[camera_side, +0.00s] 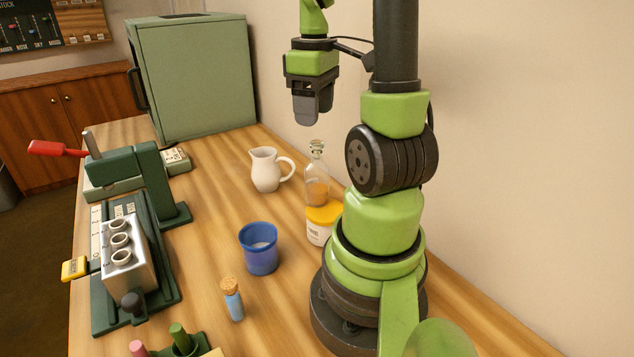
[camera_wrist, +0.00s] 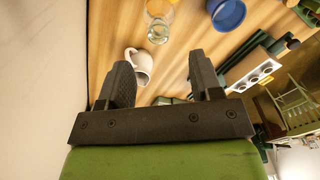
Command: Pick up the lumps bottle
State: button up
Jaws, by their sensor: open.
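A clear glass bottle (camera_side: 317,178) with orange contents and a stopper stands upright on the table, beside a white jar with a yellow lid. It also shows in the wrist view (camera_wrist: 158,30) at the top, beyond my fingertips. A small corked vial (camera_side: 233,303) with blue contents stands nearer the side camera. I cannot read a label that says which one is the lumps bottle. My gripper (camera_side: 309,118) hangs high above the table, behind and above the glass bottle. In the wrist view its fingers (camera_wrist: 163,72) are apart with nothing held between them.
A white jug (camera_side: 266,170) and a blue cup (camera_side: 260,250) stand near the glass bottle. The yellow-lidded jar (camera_side: 321,225) is close against it. A green press (camera_side: 130,175) and a metal block with cups (camera_side: 128,262) are at left. A green cabinet (camera_side: 195,80) stands behind.

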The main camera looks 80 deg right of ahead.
aim_at(317, 142)
jog(key=shift+s+f, duration=0.2)
jog(key=shift+f, duration=3.7)
jog(key=shift+c, duration=0.4)
grip_shut()
